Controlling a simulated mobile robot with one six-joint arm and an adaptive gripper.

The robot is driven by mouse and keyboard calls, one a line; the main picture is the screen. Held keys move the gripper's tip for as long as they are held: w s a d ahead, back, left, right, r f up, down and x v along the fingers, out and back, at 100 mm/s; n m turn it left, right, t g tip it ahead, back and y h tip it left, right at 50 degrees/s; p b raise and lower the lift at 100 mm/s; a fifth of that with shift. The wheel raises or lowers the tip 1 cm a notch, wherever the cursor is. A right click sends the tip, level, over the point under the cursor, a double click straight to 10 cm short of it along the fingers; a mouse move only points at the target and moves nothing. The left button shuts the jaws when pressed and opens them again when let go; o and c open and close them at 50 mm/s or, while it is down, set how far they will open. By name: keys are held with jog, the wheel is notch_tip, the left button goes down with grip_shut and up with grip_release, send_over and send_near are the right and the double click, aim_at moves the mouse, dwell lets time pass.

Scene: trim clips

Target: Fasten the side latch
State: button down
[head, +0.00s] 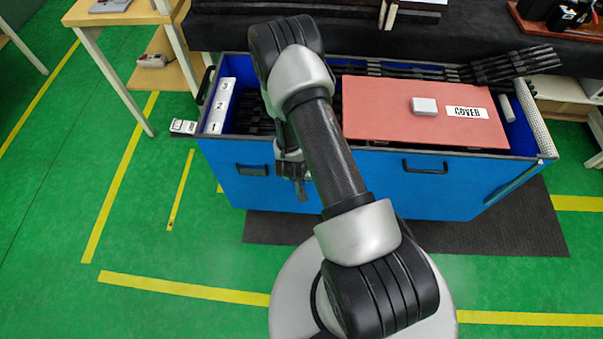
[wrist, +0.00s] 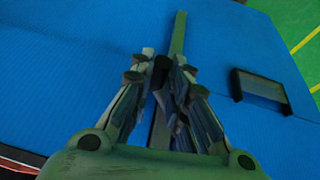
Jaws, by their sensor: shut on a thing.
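My gripper (head: 299,188) is low against the front wall of the blue crate (head: 380,195), left of its middle. In the wrist view, my gripper (wrist: 161,72) has its fingers closed around a dark piece on the blue wall, which I take to be the side latch.
Black handles stand on the crate front, one left (head: 252,170) and one right (head: 425,167); the left one shows close by in the wrist view (wrist: 262,90). A red cover (head: 380,115) and a numbered white strip (head: 219,105) are on top. Green floor is clear at left.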

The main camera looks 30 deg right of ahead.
jog(key=h+p, duration=0.1)
jog(key=p, duration=0.1)
jog(key=r+g+p, duration=0.1)
jog(key=shift+s+d+r+h+p, duration=0.15)
jog(key=shift+r+h+p, duration=0.1)
jog(key=shift+h+p, duration=0.15)
jog(key=shift+d+r+n+g+h+p, duration=0.2)
jog(key=shift+r+n+g+h+p, duration=0.15)
jog(key=shift+n+g+h+p, duration=0.45)
jog(key=h+b, duration=0.1)
jog(key=r+g+h+b, duration=0.1)
jog(key=h, duration=0.1)
jog(key=shift+s, duration=0.1)
jog(key=shift+r+n+g+h+b, duration=0.3)
jog(key=shift+r+g+h+b, duration=0.2)
jog(key=shift+r+h+b, duration=0.65)
jog(key=shift+f, duration=0.25)
jog(key=c, duration=1.5)
grip_release()
jog(key=shift+c, duration=0.2)
jog(key=v, duration=1.2)
